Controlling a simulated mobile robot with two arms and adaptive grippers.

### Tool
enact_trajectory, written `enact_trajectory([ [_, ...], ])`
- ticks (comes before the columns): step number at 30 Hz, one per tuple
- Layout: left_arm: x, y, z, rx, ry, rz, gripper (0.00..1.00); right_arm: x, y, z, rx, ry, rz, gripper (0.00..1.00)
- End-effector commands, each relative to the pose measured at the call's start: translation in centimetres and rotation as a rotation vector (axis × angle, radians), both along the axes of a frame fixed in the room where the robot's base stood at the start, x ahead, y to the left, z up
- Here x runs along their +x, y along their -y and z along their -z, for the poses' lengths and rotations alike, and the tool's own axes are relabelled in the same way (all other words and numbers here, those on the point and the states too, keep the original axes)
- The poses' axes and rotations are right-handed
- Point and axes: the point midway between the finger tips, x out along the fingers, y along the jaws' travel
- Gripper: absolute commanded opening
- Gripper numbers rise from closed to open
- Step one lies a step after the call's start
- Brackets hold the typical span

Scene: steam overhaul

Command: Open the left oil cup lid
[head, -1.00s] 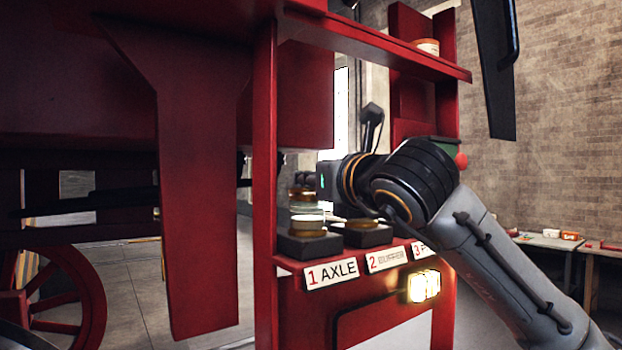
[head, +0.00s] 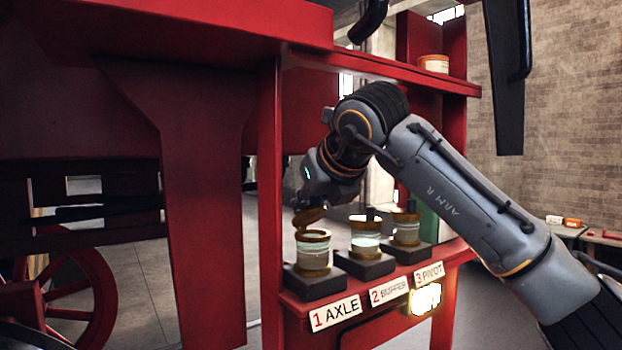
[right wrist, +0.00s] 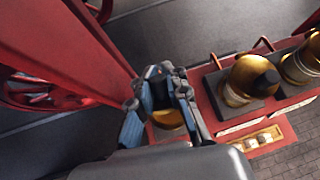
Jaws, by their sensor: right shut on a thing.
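The left oil cup (head: 313,257), a glass cup with brass bands, stands upright on a dark block behind the "1 AXLE" label. Its brass lid (head: 309,216) is tilted up above the rim, with the cup's open top showing below it. My right gripper (head: 302,201) reaches down over this cup from above and is shut on the lid. In the right wrist view my gripper's fingers (right wrist: 165,92) close over brass (right wrist: 168,119), and they hide most of the cup. My left gripper is not in view.
The second cup (head: 365,240) and third cup (head: 406,231) stand close to the right on the same red shelf. In the right wrist view their brass lids (right wrist: 250,80) are on. A red post (head: 268,190) stands just left, and an upper red shelf (head: 400,72) hangs above.

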Motion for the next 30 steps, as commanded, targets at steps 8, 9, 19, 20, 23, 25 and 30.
enact_trajectory([
  [8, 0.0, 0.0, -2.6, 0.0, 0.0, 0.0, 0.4, 0.6, -0.5, -0.8, -0.099, -0.137, 0.002, 0.0],
  [9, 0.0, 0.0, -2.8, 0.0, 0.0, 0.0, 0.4, 0.7, -0.6, -0.8, -0.11, -0.15, 0.001, 0.0],
  [19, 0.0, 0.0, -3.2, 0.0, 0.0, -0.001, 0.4, 1.1, -0.8, -0.9, -0.167, -0.228, 0.001, 0.0],
  [20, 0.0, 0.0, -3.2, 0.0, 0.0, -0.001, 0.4, 1.1, -0.8, -0.9, -0.17, -0.232, 0.001, 0.0],
  [23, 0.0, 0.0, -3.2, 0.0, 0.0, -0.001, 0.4, 1.2, -0.9, -0.9, -0.177, -0.24, 0.002, 0.0],
  [25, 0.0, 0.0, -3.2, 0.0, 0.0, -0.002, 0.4, 1.3, -0.8, -0.9, -0.18, -0.245, 0.002, 0.0],
  [30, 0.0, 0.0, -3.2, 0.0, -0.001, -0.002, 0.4, 1.3, -0.8, -0.9, -0.183, -0.246, 0.002, 0.0],
])
